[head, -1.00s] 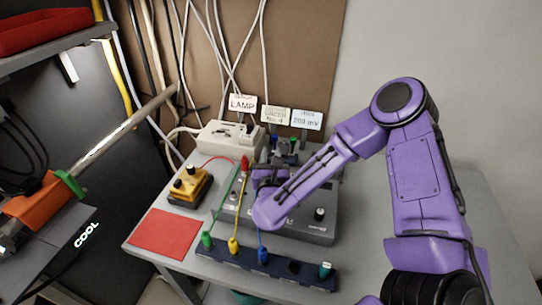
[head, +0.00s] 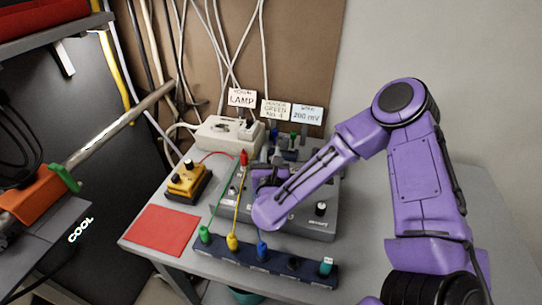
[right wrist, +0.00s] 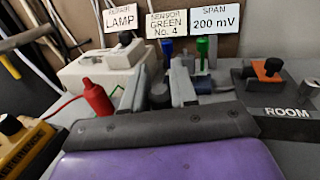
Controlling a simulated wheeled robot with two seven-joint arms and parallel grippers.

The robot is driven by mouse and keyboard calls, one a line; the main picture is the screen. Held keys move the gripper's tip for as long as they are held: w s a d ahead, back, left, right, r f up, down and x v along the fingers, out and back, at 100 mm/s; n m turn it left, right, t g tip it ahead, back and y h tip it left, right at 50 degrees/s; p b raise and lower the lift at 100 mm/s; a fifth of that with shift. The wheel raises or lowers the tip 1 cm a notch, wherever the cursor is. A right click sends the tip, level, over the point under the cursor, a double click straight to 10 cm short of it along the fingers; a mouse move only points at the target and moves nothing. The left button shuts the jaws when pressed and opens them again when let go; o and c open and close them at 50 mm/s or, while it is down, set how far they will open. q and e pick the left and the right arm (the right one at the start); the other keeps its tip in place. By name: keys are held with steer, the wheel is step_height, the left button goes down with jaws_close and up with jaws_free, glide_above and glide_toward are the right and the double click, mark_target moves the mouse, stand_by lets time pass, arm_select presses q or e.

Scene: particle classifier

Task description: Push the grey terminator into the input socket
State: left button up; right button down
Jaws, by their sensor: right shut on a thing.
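My right gripper (right wrist: 158,92) is shut on a small dark grey piece (right wrist: 160,98), which looks like the grey terminator. It is low over the back of the grey instrument box (head: 312,222). The arm comes in from the right in the head view and hides much of the box. Only the top of the held piece shows between the fingers in the right wrist view. The input socket is hidden, so I cannot tell whether the piece is seated in it. My left gripper is not in view.
A red plug (right wrist: 97,97) stands close left of the fingers. Blue (right wrist: 168,48) and green (right wrist: 202,50) plugs stand behind. A dark blue strip (head: 215,254) with coloured plugs lies in front. A yellow box (head: 188,182) and a red mat (head: 162,230) lie left.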

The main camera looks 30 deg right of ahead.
mark_target(271, 157)
steer(key=c, duration=0.8)
jaws_free()
steer(key=shift+f, duration=0.1)
steer(key=r, duration=0.4)
steer(key=shift+s+a+r, duration=0.25)
steer(key=shift+s+a, duration=0.1)
steer(key=shift+s, duration=0.05)
steer(key=s+a+r+p, duration=0.6)
steer(key=s+r+p, duration=0.2)
steer(key=s+p, duration=0.3)
steer(key=shift+a+r+p, duration=0.25)
steer(key=shift+a+p, duration=0.05)
steer(key=shift+p, duration=0.6)
